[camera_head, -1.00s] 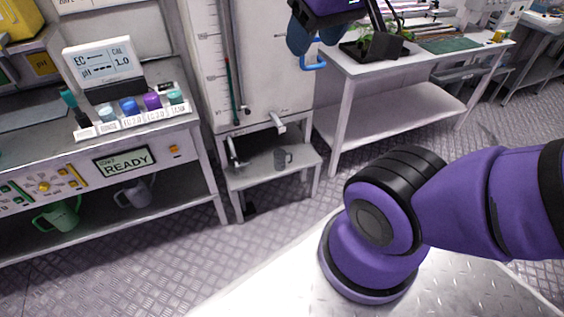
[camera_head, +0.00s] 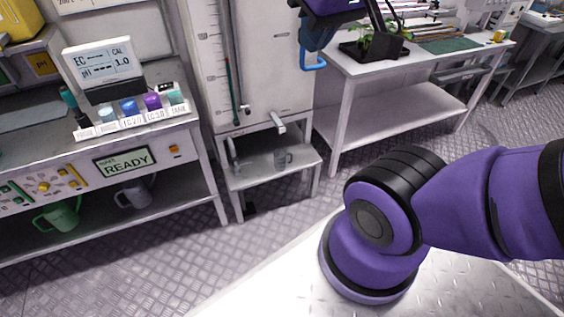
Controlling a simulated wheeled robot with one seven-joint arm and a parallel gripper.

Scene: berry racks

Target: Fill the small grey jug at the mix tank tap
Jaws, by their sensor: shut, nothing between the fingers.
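A blue loop handle (camera_head: 319,66) sits at the tank's right side. My gripper (camera_head: 317,42) is at the top of the view, just above the blue handle, shut and empty. Whether its fingers touch the handle is unclear.
A left bench holds a meter (camera_head: 102,66), several capped bottles and a READY display (camera_head: 122,161). A white table (camera_head: 440,62) with a plant tray stands right.

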